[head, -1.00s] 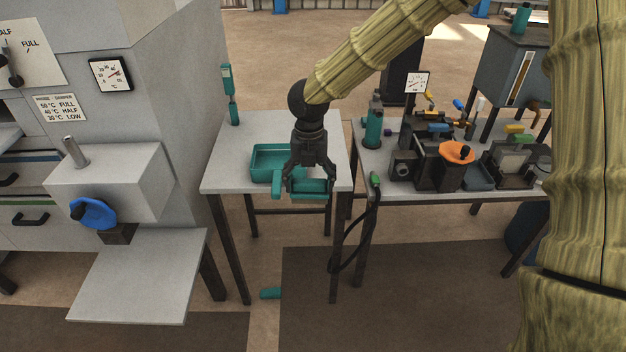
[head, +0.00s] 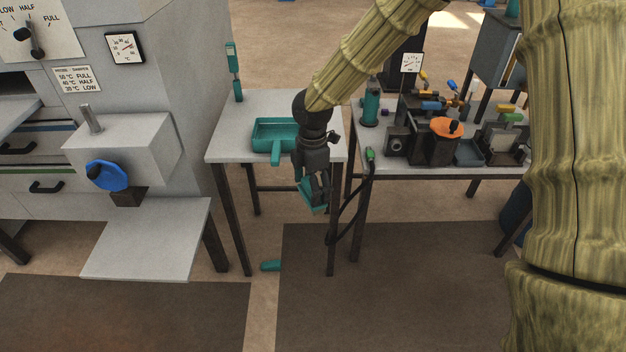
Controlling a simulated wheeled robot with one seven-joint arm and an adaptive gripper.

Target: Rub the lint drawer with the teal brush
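My gripper (head: 316,194) hangs in front of the near edge of the left table, fingers down. It is shut on a teal block-like thing, which I take for the teal brush (head: 308,193); the fingers and hand hide part of it. The grey machine at the left has drawers with dark handles, one with a blue edge (head: 40,143) and one below with a green edge (head: 38,175). I cannot tell which is the lint drawer. My gripper is well to the right of them.
A teal pan (head: 272,135) and a teal upright thing (head: 235,72) stand on the left table (head: 225,148). A grey shelf (head: 150,240) and blue knob (head: 106,175) jut from the machine. A teal piece (head: 270,266) lies on the floor. A cluttered table stands right.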

